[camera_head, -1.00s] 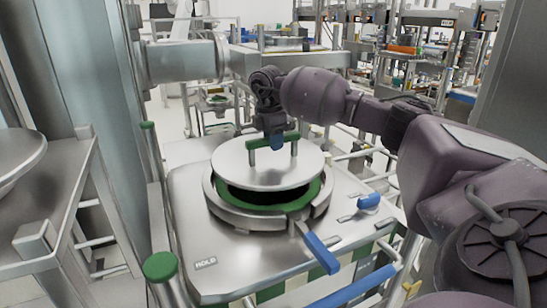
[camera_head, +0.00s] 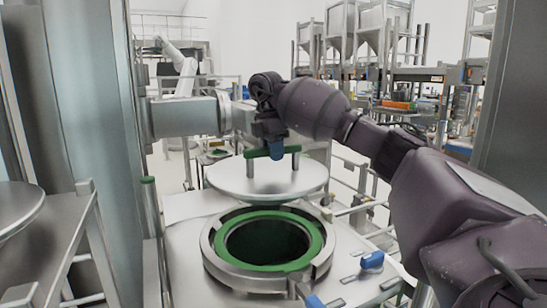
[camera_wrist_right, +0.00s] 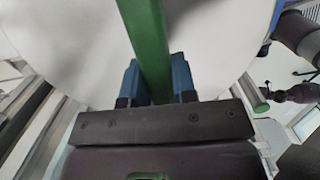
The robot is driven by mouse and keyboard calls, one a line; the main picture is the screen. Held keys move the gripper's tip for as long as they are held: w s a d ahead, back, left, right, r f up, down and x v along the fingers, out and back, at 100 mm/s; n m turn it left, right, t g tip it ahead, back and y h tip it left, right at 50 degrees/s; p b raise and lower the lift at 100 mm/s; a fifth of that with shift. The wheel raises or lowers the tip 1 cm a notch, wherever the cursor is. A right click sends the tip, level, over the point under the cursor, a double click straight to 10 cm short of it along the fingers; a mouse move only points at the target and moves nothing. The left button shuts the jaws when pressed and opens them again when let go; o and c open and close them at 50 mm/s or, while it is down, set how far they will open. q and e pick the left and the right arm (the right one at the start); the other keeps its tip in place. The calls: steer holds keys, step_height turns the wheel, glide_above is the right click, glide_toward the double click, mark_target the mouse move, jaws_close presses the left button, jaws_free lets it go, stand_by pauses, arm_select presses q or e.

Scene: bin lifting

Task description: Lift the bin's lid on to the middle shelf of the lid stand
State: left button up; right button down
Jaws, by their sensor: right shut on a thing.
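The round metal lid (camera_head: 262,182) hangs level above the bin (camera_head: 212,260), clear of its rim. My right gripper (camera_head: 277,150) is shut on the green bar handle (camera_head: 255,153) on top of the lid. In the right wrist view the green handle (camera_wrist_right: 148,40) runs between the two blue fingers of my right gripper (camera_wrist_right: 155,80), with the pale lid (camera_wrist_right: 88,35) beyond. The bin's mouth is open, with a green ring inside a metal collar and a dark interior. My left gripper is not in view.
At the left edge is a metal frame (camera_head: 85,225) with a round metal piece (camera_head: 15,208) on it; I cannot tell if this is the lid stand. A tall metal column (camera_head: 90,100) stands between it and the bin. A blue-handled lever (camera_head: 372,261) lies right of the bin.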

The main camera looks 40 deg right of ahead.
steer(key=shift+r, duration=0.2)
steer(key=shift+r+p, duration=0.3)
steer(key=shift+r, duration=0.05)
steer(key=shift+r+p, duration=0.7)
steer(key=shift+r, duration=0.1)
steer(key=shift+r+p, duration=0.55)
steer(key=shift+r, duration=0.1)
steer(key=shift+r+p, duration=0.8)
steer(key=shift+r, duration=0.1)
steer(key=shift+r+p, duration=0.85)
steer(key=shift+r, duration=0.25)
steer(key=shift+r+p, duration=0.3)
steer(key=shift+r, duration=0.1)
